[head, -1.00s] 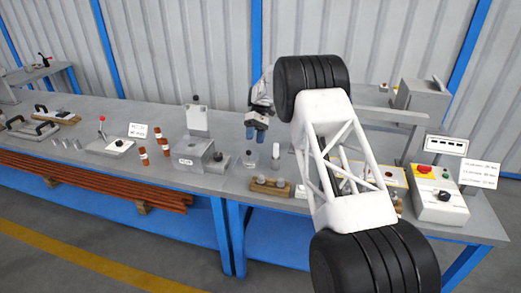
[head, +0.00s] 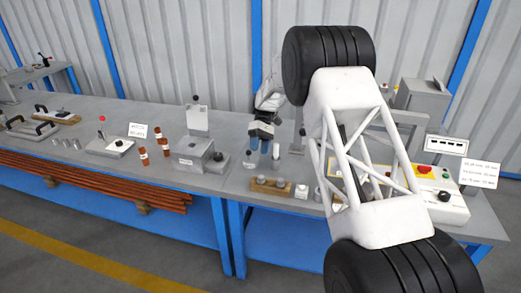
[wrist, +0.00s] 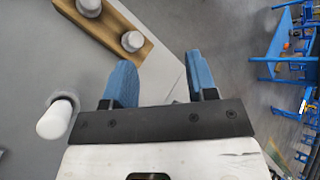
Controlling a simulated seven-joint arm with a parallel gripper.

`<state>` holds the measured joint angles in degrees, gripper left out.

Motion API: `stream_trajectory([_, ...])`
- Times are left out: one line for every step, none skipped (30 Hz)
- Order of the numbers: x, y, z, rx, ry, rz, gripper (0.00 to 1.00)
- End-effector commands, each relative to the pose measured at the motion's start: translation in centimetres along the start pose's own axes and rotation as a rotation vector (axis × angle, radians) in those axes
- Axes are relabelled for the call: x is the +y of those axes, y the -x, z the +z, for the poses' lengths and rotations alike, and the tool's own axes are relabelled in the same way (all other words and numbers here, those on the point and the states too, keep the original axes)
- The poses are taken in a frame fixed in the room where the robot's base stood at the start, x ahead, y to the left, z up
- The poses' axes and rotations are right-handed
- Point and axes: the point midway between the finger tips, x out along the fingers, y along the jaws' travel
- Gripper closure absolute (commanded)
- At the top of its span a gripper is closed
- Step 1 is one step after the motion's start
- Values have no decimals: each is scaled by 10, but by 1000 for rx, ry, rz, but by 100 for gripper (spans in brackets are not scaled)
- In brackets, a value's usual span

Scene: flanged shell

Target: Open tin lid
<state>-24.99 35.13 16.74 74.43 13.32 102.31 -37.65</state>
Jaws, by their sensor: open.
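My gripper (head: 263,142) has blue fingers and hangs over the middle of the bench in the head view. In the wrist view its fingers (wrist: 160,72) are apart with nothing between them. I cannot tell for sure which thing is the tin. A grey box (head: 190,158) with a label on its front stands left of my gripper, with a dark round knob at its right side. An upright grey plate (head: 197,120) with a small knob on top stands behind that box; I cannot tell whether it is joined to it.
A wooden block (wrist: 118,32) with round pale pegs lies near my fingers. A white cylinder (wrist: 55,121) stands left of them. Brown labelled cylinders (head: 143,156) stand farther left. A control box (head: 437,203) with a red button stands right. My arm hides part of the bench.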

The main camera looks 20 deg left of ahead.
Motion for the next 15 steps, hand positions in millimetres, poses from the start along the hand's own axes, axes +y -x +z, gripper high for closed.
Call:
stream_trajectory([-2,-2,3,0,0,0,48])
stream_trajectory([-2,-4,4,0,0,0,48])
stream_trajectory([-2,-5,5,-1,0,-1,48])
stream_trajectory([-3,-6,6,-1,0,-1,48])
stream_trajectory([-3,-7,6,-1,0,-1,48])
stream_trajectory([-3,-8,7,-1,0,-1,48])
stream_trajectory([-4,-8,8,-1,0,-1,48])
stream_trajectory([-4,-8,8,-1,0,-1,48])
stream_trajectory([-4,-9,8,-1,0,-1,48])
stream_trajectory([-4,-9,9,-1,0,-1,48])
stream_trajectory([-4,-9,9,-1,0,-1,48])
stream_trajectory([-4,-9,9,-1,0,-1,48])
stream_trajectory([-4,-9,9,-1,0,-1,48])
stream_trajectory([-4,-9,9,-1,0,-1,48])
stream_trajectory([-4,-9,9,-1,0,-1,48])
